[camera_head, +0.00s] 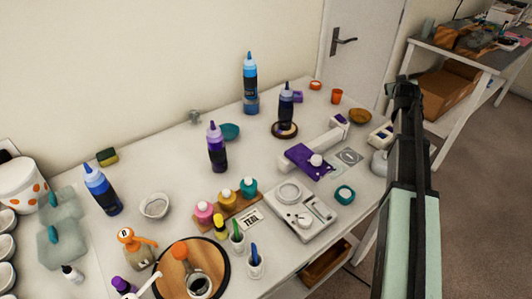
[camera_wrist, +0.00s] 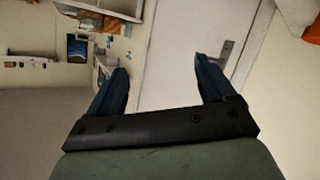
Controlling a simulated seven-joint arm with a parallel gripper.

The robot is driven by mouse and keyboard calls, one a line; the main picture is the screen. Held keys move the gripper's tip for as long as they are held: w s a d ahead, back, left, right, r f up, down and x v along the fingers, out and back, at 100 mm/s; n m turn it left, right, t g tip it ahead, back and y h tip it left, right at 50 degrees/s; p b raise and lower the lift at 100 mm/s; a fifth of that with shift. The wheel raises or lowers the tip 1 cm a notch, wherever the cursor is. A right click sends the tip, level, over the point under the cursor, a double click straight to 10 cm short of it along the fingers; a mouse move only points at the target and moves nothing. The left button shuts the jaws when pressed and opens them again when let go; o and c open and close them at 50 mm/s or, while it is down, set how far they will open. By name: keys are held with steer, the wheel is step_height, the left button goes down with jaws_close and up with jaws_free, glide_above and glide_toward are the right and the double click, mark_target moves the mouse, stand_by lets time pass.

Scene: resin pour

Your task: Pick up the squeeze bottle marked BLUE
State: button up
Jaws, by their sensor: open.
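Several squeeze bottles stand upright on the white table, and their markings are too small to read. One with a blue cap and dark blue contents (camera_head: 103,192) stands at the left. A taller one with a light blue cap (camera_head: 250,88) stands at the back against the wall. A purple-capped bottle (camera_head: 216,150) stands mid-table. A dark-bodied bottle with a purple tip (camera_head: 286,106) stands on a dark round base. My gripper (camera_head: 404,88) is raised at the table's right side, away from all of these. In the wrist view its fingers (camera_wrist: 161,65) are spread, with nothing between them.
Small coloured pots (camera_head: 227,199) stand on a wooden rack mid-front, by a TEAL card (camera_head: 251,217). A white scale (camera_head: 302,215) and a purple-and-white device (camera_head: 306,157) lie to the right. A round wooden tray (camera_head: 172,283) is in front.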

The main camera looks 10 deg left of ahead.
steer(key=w+a+r+n+t+y, duration=0.1)
steer(key=w+a+r+n, duration=0.15)
steer(key=a, duration=0.65)
steer(key=w+a+r+n+t+y, duration=0.15)
steer(key=a+r, duration=0.25)
steer(key=a, duration=0.5)
steer(key=s+a+r+n+y, duration=0.2)
steer(key=s+a+r, duration=0.15)
steer(key=a, duration=0.95)
steer(key=s+a+r+n+y, duration=0.1)
steer(key=s+a+r+n, duration=0.2)
steer(key=a, duration=0.9)
steer(key=s+a+r+n+y, duration=0.2)
steer(key=s+a+r, duration=0.2)
steer(key=a, duration=0.9)
steer(key=n+g, duration=0.3)
steer(key=g, duration=1.3)
glide_above(92, 173)
steer(key=d, duration=0.4)
step_height(92, 173, down, 6)
steer(key=shift+t+y, duration=0.25)
steer(key=shift+s+x, duration=0.15)
steer(key=shift+x, duration=3.1)
steer(key=shift+s+x, duration=0.2)
steer(key=shift+x, duration=3.05)
steer(key=shift+d, duration=0.15)
